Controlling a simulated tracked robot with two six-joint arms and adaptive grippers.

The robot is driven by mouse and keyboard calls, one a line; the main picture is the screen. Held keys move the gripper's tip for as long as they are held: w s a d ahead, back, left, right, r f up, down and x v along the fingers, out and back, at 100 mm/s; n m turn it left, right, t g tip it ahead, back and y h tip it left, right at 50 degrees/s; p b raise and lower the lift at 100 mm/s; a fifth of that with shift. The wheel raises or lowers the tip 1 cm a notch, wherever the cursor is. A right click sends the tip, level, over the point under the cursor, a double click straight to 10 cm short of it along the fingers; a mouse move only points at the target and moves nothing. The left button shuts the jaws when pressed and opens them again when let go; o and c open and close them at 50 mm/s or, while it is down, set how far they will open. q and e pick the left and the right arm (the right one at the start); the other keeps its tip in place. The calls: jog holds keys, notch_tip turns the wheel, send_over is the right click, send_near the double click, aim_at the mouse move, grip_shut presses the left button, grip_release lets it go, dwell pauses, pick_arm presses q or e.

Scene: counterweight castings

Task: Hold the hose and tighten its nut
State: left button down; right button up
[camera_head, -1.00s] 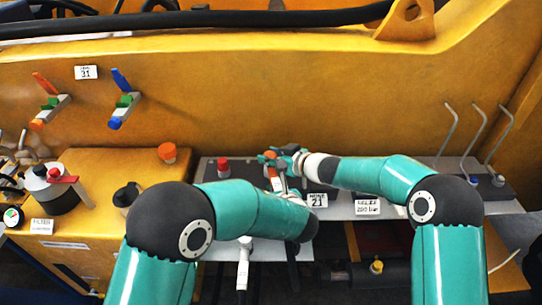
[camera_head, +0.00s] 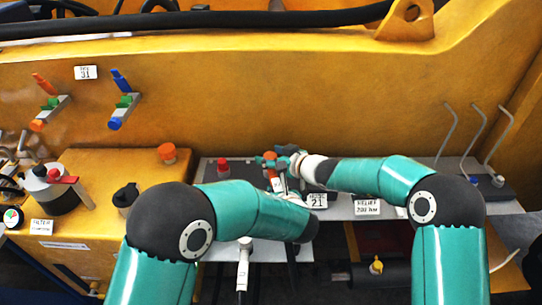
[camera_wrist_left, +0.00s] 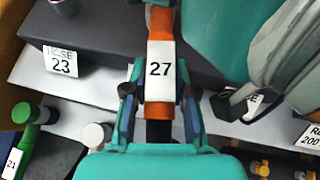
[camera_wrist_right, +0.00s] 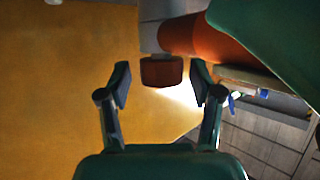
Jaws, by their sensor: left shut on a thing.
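The orange hose (camera_wrist_left: 160,30) carries a white tag reading 27 and runs upright through the left wrist view. My left gripper (camera_wrist_left: 158,95) is shut on it at the tag, one finger on each side. In the head view, a short orange stretch of hose (camera_head: 276,184) shows at my left gripper (camera_head: 281,187). My right gripper (camera_head: 287,160) is just above it. In the right wrist view my right gripper (camera_wrist_right: 162,84) is open, with a red-brown block (camera_wrist_right: 161,71), perhaps the nut, between its fingertips and gaps both sides. Its contact with the hose is unclear.
A yellow machine wall (camera_head: 300,90) rises behind the grey shelf (camera_head: 350,207). Bent grey rods (camera_head: 472,132) stand at right. A black-and-white filter pot (camera_head: 50,187) stands at left.

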pick_arm(q)
jog(key=shift+f, duration=0.15)
pick_arm(e)
jog(key=shift+s, duration=0.1)
jog(key=v, duration=1.2)
jog(key=shift+a, duration=0.1)
pick_arm(q)
jog(key=c, duration=0.8)
grip_release()
jog(key=shift+c, duration=0.2)
jog(key=shift+r, duration=0.2)
